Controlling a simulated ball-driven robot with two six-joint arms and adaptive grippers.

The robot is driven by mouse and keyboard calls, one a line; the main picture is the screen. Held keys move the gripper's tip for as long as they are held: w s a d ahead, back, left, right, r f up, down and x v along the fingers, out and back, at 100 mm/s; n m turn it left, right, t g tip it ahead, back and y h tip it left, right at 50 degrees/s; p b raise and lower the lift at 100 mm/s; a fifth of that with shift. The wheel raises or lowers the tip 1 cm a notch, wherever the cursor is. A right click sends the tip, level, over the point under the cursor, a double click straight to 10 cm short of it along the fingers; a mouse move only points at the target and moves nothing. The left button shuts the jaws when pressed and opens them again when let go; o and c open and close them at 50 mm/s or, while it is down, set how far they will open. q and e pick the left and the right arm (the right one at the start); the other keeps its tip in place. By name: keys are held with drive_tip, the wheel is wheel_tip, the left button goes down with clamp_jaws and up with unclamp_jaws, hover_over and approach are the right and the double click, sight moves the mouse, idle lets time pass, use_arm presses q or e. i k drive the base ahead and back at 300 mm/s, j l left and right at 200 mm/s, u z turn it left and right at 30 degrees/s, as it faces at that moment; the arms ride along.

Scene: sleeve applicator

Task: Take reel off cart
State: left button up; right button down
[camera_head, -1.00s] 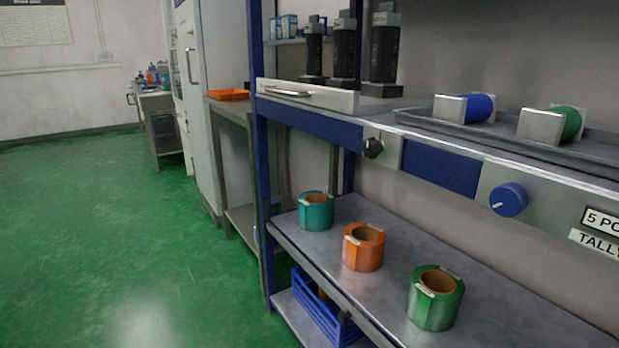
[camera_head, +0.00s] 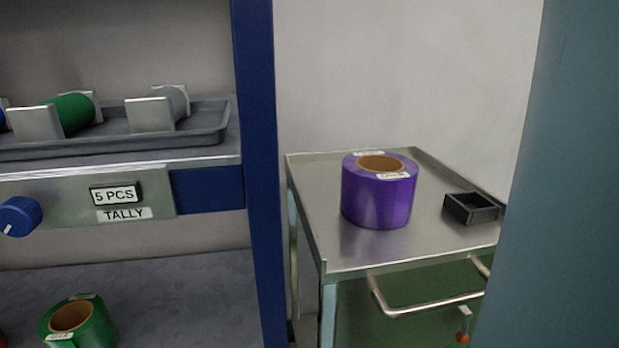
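A purple reel (camera_head: 378,198) with a brown core stands upright on the metal top of a cart (camera_head: 340,250), right of centre in the head view. White labels sit on its top rim. The cart has a raised rim and a bar handle at its front. Neither of my grippers shows in this view.
A small black open box (camera_head: 472,208) sits on the cart, right of the reel. A blue post (camera_head: 258,180) stands left of the cart, and a blue-grey panel (camera_head: 560,180) blocks the right side. A green reel (camera_head: 78,325) stands on the lower shelf (camera_head: 185,290). A grey tray (camera_head: 205,128) lies above.

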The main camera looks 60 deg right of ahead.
sight(378, 188)
drive_tip(key=z, duration=2.1)
drive_tip(key=l+u, duration=0.15)
drive_tip(key=u, duration=0.25)
drive_tip(key=l+u, duration=0.15)
drive_tip(key=u, duration=0.3)
drive_tip(key=l+u, duration=0.15)
drive_tip(key=u, duration=0.25)
drive_tip(key=l+u, duration=0.15)
drive_tip(key=u, duration=0.3)
